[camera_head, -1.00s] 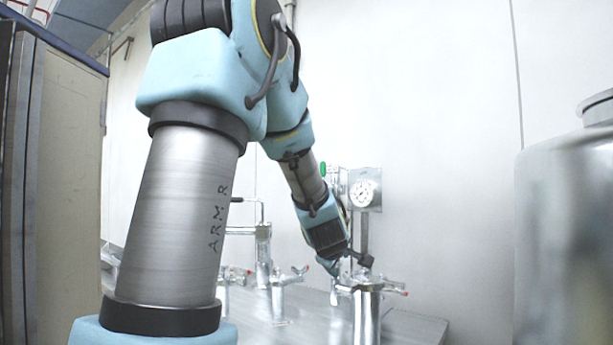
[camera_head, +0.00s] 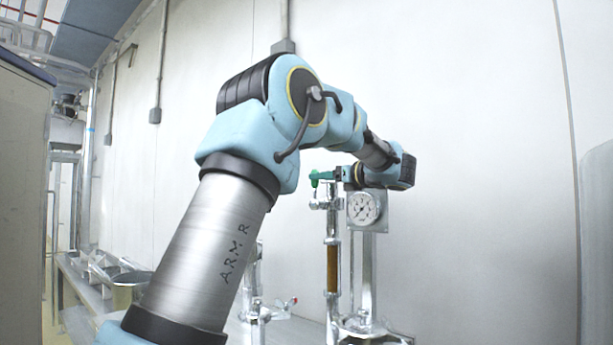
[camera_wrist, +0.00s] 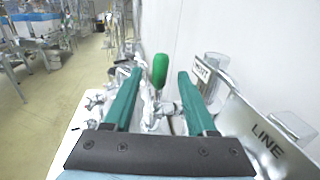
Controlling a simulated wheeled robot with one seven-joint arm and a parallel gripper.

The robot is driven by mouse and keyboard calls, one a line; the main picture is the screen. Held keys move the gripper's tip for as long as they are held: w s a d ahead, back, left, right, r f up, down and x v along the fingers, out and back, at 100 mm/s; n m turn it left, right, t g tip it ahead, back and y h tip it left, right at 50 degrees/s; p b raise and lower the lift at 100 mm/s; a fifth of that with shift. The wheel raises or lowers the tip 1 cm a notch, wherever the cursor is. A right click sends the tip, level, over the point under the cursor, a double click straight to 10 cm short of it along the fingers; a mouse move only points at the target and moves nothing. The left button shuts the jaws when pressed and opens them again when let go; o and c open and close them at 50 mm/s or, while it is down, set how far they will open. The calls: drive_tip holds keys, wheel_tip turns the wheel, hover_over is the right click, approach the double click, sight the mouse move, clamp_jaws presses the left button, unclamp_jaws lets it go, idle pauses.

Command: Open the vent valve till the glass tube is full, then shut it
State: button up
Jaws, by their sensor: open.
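The green vent valve handle (camera_wrist: 160,70) stands between the two teal fingers of my gripper (camera_wrist: 160,76) in the wrist view, with gaps showing on both sides. My gripper is open and holds nothing. In the head view the green handle (camera_head: 317,177) shows at the top of the metal fittings, just left of my wrist, and is hard to tell from my fingertips. Below it the upright glass tube (camera_head: 332,268) looks amber-brown along its visible length; I cannot make out a liquid level.
A round gauge (camera_head: 363,208) is right of the tube, close under my wrist. A plate reading LINE (camera_wrist: 266,136) and clear tabs lie along the wall, right of my fingers. Metal fittings (camera_head: 365,328) stand below.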

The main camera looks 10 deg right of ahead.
drive_tip(key=p+x, duration=0.2)
drive_tip(key=x, duration=0.5)
drive_tip(key=shift+w, duration=0.2)
drive_tip(key=shift+c, duration=0.3)
clamp_jaws()
idle(0.8)
